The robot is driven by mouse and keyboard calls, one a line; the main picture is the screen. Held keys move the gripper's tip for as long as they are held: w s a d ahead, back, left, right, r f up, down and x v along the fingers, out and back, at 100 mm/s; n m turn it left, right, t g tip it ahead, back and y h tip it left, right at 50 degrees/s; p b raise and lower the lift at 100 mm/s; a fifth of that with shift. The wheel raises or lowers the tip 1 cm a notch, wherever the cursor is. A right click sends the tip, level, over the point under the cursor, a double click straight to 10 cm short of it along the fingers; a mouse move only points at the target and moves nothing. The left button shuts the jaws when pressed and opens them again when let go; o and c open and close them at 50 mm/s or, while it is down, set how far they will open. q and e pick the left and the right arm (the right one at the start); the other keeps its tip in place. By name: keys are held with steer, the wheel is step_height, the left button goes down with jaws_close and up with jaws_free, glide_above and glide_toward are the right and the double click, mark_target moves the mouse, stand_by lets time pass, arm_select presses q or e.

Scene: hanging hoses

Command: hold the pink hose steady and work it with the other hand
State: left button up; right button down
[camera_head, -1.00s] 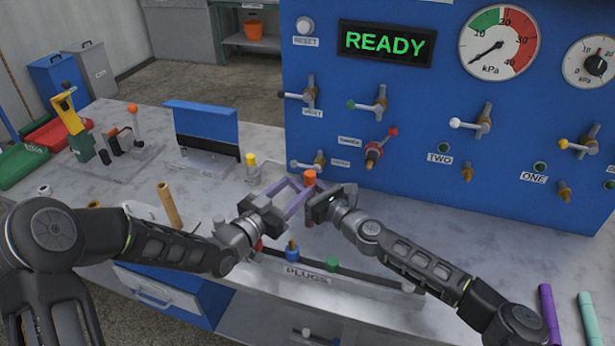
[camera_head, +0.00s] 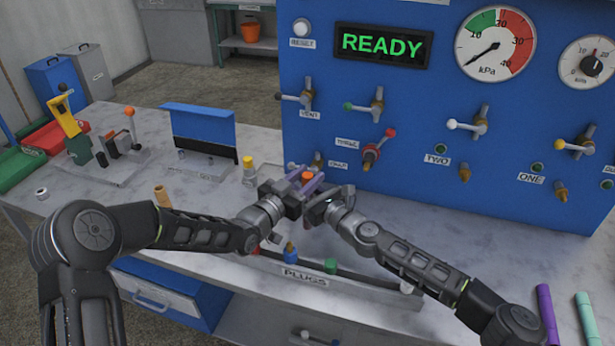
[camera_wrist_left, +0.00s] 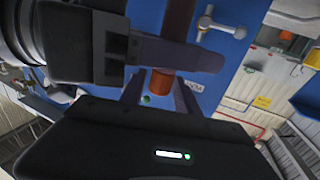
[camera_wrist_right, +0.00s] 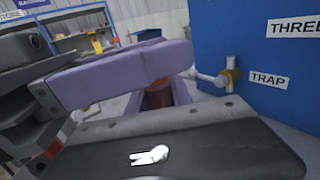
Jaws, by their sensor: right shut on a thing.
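No hose that looks plainly pink shows; a reddish-brown hose with an orange end (camera_head: 308,176) stands between my two grippers in front of the blue panel. The left wrist view shows its orange lower part (camera_wrist_left: 161,82), and the right wrist view shows a short reddish stretch (camera_wrist_right: 158,93). My right gripper (camera_head: 318,196) is shut on the hose from the right. My left gripper (camera_head: 300,184) comes from the left with its purple fingers apart on either side of the hose, and it looks open. The fingers hide much of the hose.
The blue panel (camera_head: 400,115) with valves and gauges rises close behind the grippers. A plug rack (camera_head: 330,282) is in front of them. A yellow-topped fitting (camera_head: 249,170) stands just left. Purple (camera_head: 547,313) and mint (camera_head: 587,318) tubes lie at the lower right.

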mark_target(308, 175)
arm_select(q)
jaws_close()
steer(key=shift+r, duration=0.75)
stand_by(1.1)
steer(key=shift+r, duration=2.15)
steer(key=shift+r, duration=0.1)
steer(key=shift+r, duration=1.4)
arm_select(e)
steer(key=c, duration=1.1)
jaws_free()
steer(key=shift+d, duration=0.1)
